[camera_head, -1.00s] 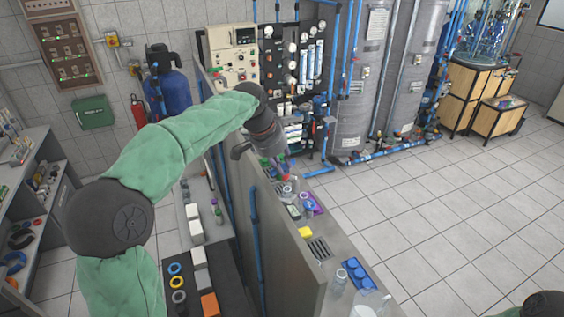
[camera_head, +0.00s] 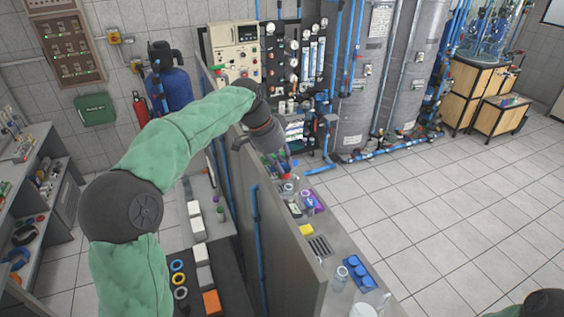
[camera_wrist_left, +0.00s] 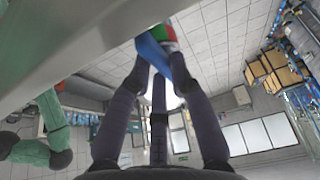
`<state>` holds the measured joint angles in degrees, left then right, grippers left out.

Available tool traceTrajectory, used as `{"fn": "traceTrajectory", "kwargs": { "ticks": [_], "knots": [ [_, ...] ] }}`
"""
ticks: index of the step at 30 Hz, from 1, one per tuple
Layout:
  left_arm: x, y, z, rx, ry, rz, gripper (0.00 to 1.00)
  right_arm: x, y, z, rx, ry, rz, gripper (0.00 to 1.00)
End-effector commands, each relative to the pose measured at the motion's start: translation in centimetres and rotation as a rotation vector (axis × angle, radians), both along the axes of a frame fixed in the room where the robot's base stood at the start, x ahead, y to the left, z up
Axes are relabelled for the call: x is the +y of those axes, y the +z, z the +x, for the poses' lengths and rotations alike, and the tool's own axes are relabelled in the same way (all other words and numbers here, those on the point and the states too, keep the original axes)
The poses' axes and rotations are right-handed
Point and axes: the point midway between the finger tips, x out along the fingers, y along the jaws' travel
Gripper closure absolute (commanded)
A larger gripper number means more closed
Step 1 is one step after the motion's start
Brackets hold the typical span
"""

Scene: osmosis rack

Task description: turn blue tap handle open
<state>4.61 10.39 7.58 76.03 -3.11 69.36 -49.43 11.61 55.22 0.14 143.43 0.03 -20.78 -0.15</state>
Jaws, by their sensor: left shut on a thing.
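A red and green part (camera_wrist_left: 168,36) sits right beside the handle. In the head view the handle is too small and too hidden by the gripper to make out. How far the handle is turned cannot be told. My right gripper is out of view.
Open tiled floor (camera_head: 440,220) lies to the right.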

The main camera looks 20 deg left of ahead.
Motion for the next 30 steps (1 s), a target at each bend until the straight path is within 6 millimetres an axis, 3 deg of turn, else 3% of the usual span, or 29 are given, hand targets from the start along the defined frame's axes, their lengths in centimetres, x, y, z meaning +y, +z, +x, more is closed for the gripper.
{"fn": "traceTrajectory", "kwargs": {
  "ticks": [1, 2, 4, 17, 30],
  "knots": [
    [0.0, 0.1, 0.1, -0.005, -0.001, 0.001, 1.0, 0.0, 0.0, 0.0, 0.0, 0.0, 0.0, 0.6],
    [0.0, 0.1, 0.1, -0.005, -0.001, 0.001, 0.76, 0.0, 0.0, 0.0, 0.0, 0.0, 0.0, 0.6],
    [0.0, 0.1, 0.1, -0.004, 0.0, 0.0, 0.56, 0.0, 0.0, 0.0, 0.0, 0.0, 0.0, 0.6],
    [0.1, 0.5, -0.1, -0.003, 0.001, 0.0, 0.55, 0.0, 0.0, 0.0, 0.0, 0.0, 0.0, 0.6],
    [2.1, 7.6, -2.1, -0.005, 0.002, 0.001, 0.55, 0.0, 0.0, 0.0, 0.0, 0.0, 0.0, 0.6]
  ]
}}
